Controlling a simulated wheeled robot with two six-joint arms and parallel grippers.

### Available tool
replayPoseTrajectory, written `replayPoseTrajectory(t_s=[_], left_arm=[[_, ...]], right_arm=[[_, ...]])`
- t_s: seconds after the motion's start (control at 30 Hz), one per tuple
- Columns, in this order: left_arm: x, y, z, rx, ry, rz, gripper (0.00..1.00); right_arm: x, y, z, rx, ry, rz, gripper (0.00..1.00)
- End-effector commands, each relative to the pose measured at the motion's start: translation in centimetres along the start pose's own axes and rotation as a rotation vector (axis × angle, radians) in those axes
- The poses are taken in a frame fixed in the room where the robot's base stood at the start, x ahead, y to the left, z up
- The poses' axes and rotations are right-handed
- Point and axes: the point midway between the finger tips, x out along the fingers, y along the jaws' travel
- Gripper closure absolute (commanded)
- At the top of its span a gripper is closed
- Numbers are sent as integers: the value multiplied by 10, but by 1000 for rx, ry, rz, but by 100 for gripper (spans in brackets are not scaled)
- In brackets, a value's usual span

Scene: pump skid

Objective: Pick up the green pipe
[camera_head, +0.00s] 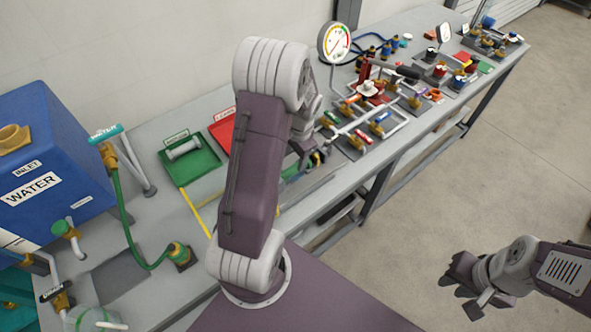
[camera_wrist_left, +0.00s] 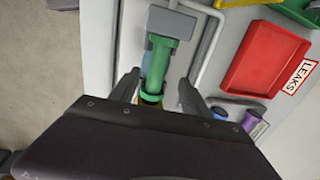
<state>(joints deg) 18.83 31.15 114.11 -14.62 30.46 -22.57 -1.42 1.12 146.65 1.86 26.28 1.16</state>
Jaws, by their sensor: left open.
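The green pipe (camera_wrist_left: 168,66) lies on the grey bench in the left wrist view, with a collared end towards my gripper. A grey block covers part of its far end. My left gripper (camera_wrist_left: 158,82) is open, with one finger on either side of the pipe's near end. I cannot tell whether either finger touches it. In the head view my left arm hides most of this area, and the left gripper (camera_head: 308,160) shows only in part beyond the arm. My right gripper (camera_head: 468,287) hangs over the floor at the lower right, away from the bench.
A red tray (camera_wrist_left: 265,70) labelled LEAKS lies right of the pipe in the wrist view. Blue (camera_wrist_left: 219,112) and purple (camera_wrist_left: 253,119) capped parts sit near the right finger. In the head view, a green tray (camera_head: 203,170), blue water tank (camera_head: 60,160) and pipework with a gauge (camera_head: 334,42) surround the arm.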

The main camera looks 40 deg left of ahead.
Motion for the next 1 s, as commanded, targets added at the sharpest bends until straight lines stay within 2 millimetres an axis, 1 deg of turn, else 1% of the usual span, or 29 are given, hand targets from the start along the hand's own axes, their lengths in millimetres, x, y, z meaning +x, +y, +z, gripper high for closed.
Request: replayPoseTrajectory(t_s=[0.07, 0.23, 0.4, 0.5, 0.6, 0.73, 0.77, 0.8, 0.87, 0.9, 0.93, 0.97, 1.0], left_arm=[[8, 0, 0, 0, -2, 2, 45], [15, 1, 0, 1, -1, 1, 45], [47, 6, -1, 1, -2, 3, 45], [59, 6, -1, 1, 0, 1, 45], [62, 5, -1, 0, 1, 0, 45], [62, 5, -2, 0, 1, 0, 45], [62, 5, -2, 0, 1, 0, 48], [62, 5, -2, 0, 1, 0, 59], [62, 5, -2, 0, 1, 0, 76], [62, 5, -2, 0, 1, 0, 87], [62, 5, -2, 0, 1, 0, 95], [62, 5, -2, 0, 1, 0, 100], [62, 5, -2, 0, 1, 0, 100]], right_arm=[[-1, 0, 0, 0, 0, 0, 74], [-1, 0, 0, 0, 0, 0, 74], [-2, 0, 0, 0, 0, 0, 74], [-2, 0, 0, 0, 0, 0, 74], [-2, 0, 0, 0, 0, 0, 74], [-2, 0, 0, 0, 0, 0, 74], [-2, 0, 0, 0, 0, 0, 74], [-2, 0, 0, 0, 0, 0, 74], [-2, 0, 0, 0, 0, 0, 74], [-2, 0, 0, 0, 0, 0, 74], [-2, 0, 0, 0, 0, 0, 74], [-2, 0, 0, 0, 0, 0, 74], [-2, 0, 0, 0, 0, 0, 74]])
